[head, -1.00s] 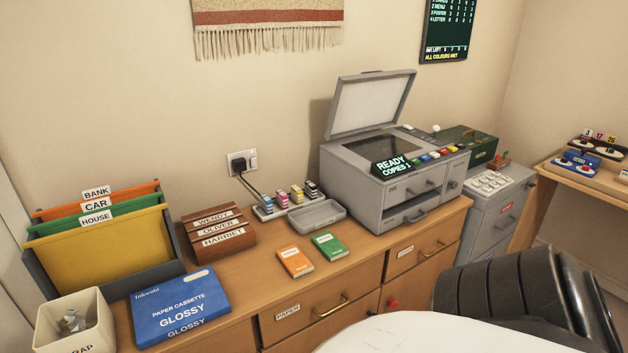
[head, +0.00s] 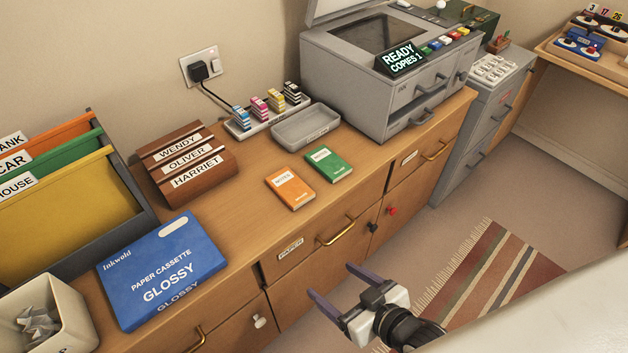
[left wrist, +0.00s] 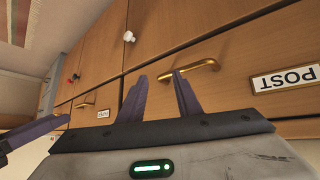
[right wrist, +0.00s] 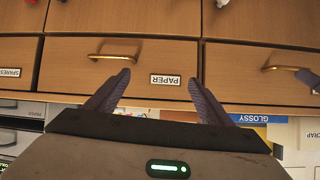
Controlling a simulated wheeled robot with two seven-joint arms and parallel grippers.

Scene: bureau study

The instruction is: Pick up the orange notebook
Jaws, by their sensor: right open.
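The orange notebook (head: 290,188) lies flat on the wooden cabinet top near its front edge in the head view, cover up. A green notebook (head: 328,163) lies just to its right, a small gap apart. My right gripper (head: 343,285) is open and empty, in front of the drawers, lower than the top and apart from the notebook. Its spread fingers (right wrist: 158,78) face the PAPER drawer in the right wrist view. My left gripper (left wrist: 160,77) shows in the left wrist view, its fingers apart and empty before a drawer front; it is outside the head view.
A blue paper cassette box (head: 162,268) and brown name rack (head: 185,165) stand left of the notebooks. A grey tray (head: 306,126) is behind, a grey copier (head: 388,70) right. Brass handles (head: 337,230) and knobs stick out from the drawers. Bare wood surrounds the orange notebook.

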